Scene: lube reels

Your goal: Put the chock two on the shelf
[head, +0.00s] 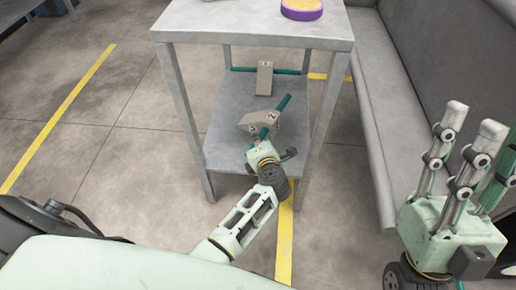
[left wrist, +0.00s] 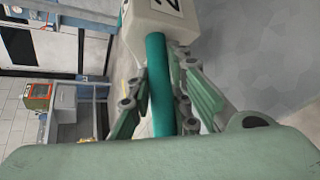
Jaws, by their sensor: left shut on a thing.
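Chock two, a grey wedge block with a teal handle, shows over the front part of the lower shelf (head: 226,158) of the metal table in the head view, its grey body (head: 257,122) tilted. In the left wrist view its body (left wrist: 165,22) carries a label with a 2. My left gripper (head: 264,138) is shut on its teal handle, which runs between the fingers in the left wrist view (left wrist: 160,85). I cannot tell whether the chock touches the shelf. My right gripper (head: 478,140) is open and empty at the right, fingers pointing up.
A second grey chock (head: 264,78) with a teal handle stands at the back of the lower shelf. A purple and yellow round thing (head: 302,10) lies on the table top (head: 240,22). Table legs flank the shelf. A grey bench (head: 375,100) stands to the right.

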